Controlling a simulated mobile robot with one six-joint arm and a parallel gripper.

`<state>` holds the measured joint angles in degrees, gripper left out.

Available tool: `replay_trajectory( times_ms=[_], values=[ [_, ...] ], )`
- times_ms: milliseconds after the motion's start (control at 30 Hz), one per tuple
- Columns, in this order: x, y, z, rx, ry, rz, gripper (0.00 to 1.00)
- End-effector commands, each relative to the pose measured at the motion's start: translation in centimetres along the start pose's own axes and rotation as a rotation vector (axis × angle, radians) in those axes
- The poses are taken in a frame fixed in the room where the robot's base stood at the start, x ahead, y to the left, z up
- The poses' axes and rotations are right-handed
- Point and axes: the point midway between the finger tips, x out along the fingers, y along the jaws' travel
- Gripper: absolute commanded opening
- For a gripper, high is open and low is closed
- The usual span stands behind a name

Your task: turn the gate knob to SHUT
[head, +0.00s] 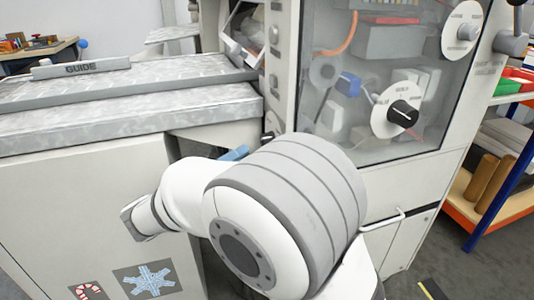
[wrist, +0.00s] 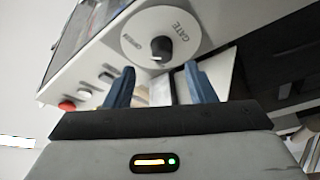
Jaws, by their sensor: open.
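In the wrist view the gate knob (wrist: 160,47) is a small black knob on a round white dial (wrist: 139,24) marked GATE. A second word on the dial is too blurred to read, and I cannot tell where the pointer stands. My gripper (wrist: 159,69) is open and empty, its two blue fingers spread below the dial, apart from the knob. In the head view only a bit of blue finger (head: 235,153) shows behind my arm. I cannot make out the gate knob for certain there; my arm hides part of that panel.
A red button (wrist: 67,106) and several dark buttons line the panel beside the dial. In the head view, a black-knobbed dial (head: 403,113) and another dial (head: 465,32) are at the right. A flat metal table (head: 130,95) with a GUIDE bar (head: 80,68) is at the left.

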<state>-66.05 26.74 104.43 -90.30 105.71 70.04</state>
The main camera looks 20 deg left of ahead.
Motion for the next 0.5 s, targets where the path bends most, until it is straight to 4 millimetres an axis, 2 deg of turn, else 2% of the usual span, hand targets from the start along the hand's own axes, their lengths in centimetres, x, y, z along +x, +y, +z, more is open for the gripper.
replay_trajectory(
  times_ms=[33, 133, 500],
  values=[
    [-0.8, -0.5, -0.2, 0.016, 0.021, 0.007, 0.5],
    [-0.4, -0.5, -0.6, 0.03, 0.034, 0.016, 0.5],
    [6.0, -0.3, -0.4, 0.025, 0.019, 0.023, 0.5]
  ],
)
